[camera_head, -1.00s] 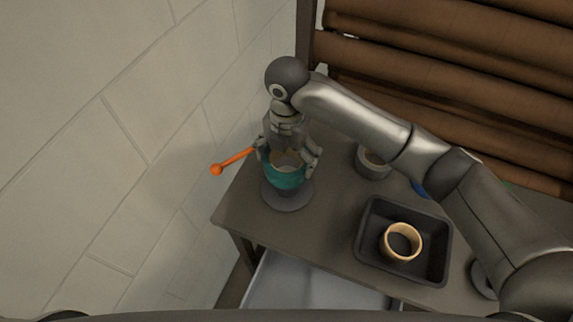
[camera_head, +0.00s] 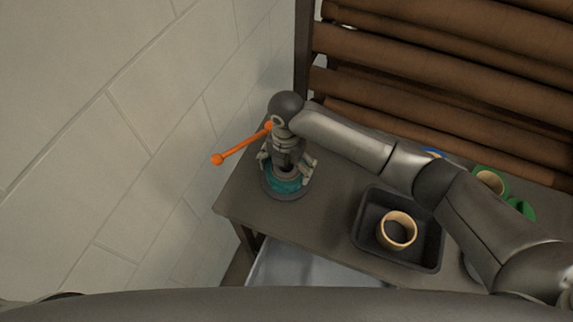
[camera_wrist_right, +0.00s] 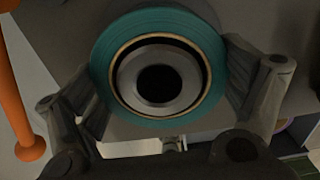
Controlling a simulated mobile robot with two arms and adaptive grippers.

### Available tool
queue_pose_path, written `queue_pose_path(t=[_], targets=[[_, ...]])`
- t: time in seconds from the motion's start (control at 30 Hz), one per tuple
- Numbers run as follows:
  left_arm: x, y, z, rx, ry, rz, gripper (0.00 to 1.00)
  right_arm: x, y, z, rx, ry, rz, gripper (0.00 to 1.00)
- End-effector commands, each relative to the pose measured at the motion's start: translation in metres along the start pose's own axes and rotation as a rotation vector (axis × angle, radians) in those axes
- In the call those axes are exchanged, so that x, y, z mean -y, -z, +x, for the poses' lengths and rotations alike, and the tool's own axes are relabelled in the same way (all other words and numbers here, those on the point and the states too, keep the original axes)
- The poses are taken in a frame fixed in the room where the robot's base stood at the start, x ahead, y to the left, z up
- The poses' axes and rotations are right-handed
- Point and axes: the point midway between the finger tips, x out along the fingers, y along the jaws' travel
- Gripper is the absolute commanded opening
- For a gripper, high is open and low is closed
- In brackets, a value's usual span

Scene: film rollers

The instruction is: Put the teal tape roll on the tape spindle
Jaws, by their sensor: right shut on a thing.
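The teal tape roll (camera_head: 283,188) lies flat and low at the grey round base of the tape spindle (camera_head: 290,197) near the table's left end. In the right wrist view the teal roll (camera_wrist_right: 160,20) surrounds the spindle's grey hub (camera_wrist_right: 127,80), with a dark gap between them. My right gripper (camera_head: 286,176) points down from above, with a finger on each side of the roll. It is shut on the roll, and its fingers also flank the roll in the wrist view (camera_wrist_right: 165,95). The gripper hides much of the spindle in the head view. My left gripper is not in view.
An orange rod (camera_head: 240,145) with knobbed ends slants beside the gripper, near the tiled wall. A black tray (camera_head: 364,236) holding a tan-rimmed roll (camera_head: 386,228) stands to the right. Green rolls (camera_head: 482,172) lie farther right. Brown rollers (camera_head: 420,82) stand behind the table.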

Motion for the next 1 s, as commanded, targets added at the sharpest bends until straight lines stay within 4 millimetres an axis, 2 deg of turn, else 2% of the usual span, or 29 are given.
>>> queue_pose_path(t=[0.13, 0.17, 0.23, 0.67, 0.77, 1.0], targets=[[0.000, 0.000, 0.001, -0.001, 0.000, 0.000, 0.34, 0.000, 0.000, 0.002, 0.000, -0.001, 0.000, 0.61], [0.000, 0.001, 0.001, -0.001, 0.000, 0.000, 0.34, 0.000, 0.000, 0.003, 0.000, 0.000, 0.000, 0.93], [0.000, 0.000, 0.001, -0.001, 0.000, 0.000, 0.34, 0.000, 0.000, 0.002, 0.000, 0.000, 0.000, 1.00], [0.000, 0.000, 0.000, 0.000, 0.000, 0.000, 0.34, -0.001, 0.000, -0.003, 0.000, -0.002, 0.000, 1.00], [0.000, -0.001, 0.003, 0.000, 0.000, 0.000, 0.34, -0.001, -0.001, -0.016, 0.001, -0.004, 0.000, 1.00], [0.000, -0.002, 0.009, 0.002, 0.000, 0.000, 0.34, -0.001, -0.001, -0.067, 0.003, -0.005, -0.001, 1.00]])
